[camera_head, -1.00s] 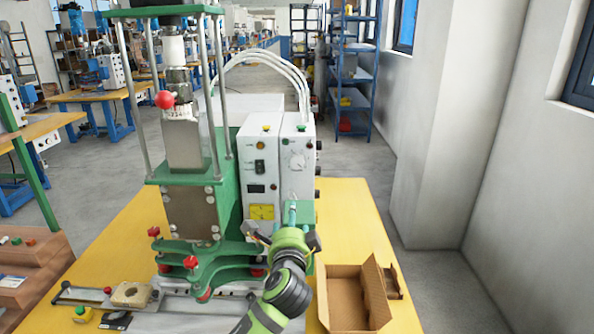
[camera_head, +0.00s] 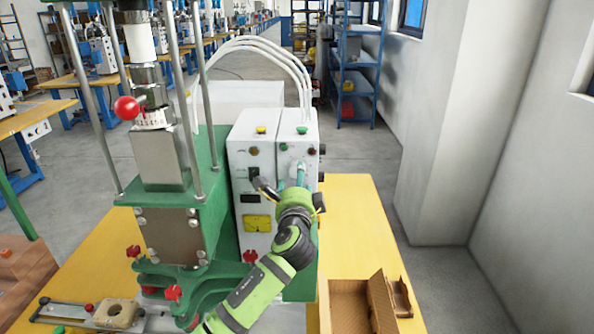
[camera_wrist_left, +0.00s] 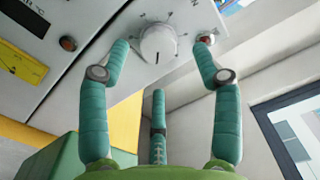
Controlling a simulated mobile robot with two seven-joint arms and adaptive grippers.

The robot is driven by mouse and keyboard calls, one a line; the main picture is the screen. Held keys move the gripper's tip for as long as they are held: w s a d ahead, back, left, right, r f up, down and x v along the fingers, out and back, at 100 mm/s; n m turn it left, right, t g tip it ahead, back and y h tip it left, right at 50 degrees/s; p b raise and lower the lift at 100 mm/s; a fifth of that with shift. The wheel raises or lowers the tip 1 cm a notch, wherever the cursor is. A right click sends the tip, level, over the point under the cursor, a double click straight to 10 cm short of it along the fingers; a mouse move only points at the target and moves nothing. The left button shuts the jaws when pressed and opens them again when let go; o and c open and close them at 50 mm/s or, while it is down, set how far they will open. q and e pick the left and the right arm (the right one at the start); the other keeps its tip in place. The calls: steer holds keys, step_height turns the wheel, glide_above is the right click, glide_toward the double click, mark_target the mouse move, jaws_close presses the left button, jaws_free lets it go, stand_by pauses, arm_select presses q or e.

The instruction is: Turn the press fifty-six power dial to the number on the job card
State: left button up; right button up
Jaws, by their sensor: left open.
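The white round power dial (camera_wrist_left: 158,43) shows in the left wrist view on the pale panel of the control box (camera_head: 262,150), with small scale marks around it and a dark mark low on its face. My left gripper (camera_wrist_left: 162,46) is open, its two teal upper fingers to either side of the dial and a third finger below; I cannot tell whether they touch it. In the head view the same left gripper (camera_head: 291,174) is at the front of the box and mostly hides the dial. No job card can be made out. My right gripper is not in view.
The green press (camera_head: 175,215) with its steel columns stands just left of the box. An open cardboard box (camera_head: 350,300) lies on the yellow table (camera_head: 350,215) at the right. White hoses (camera_head: 265,45) arch behind the box. A wall stands beyond the table's right side.

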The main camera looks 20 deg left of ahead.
arm_select(q)
steer(key=x, duration=0.4)
steer(key=shift+f+p, duration=0.1)
steer(key=shift+p, duration=0.3)
steer(key=c, duration=1.1)
steer(key=shift+c, duration=0.2)
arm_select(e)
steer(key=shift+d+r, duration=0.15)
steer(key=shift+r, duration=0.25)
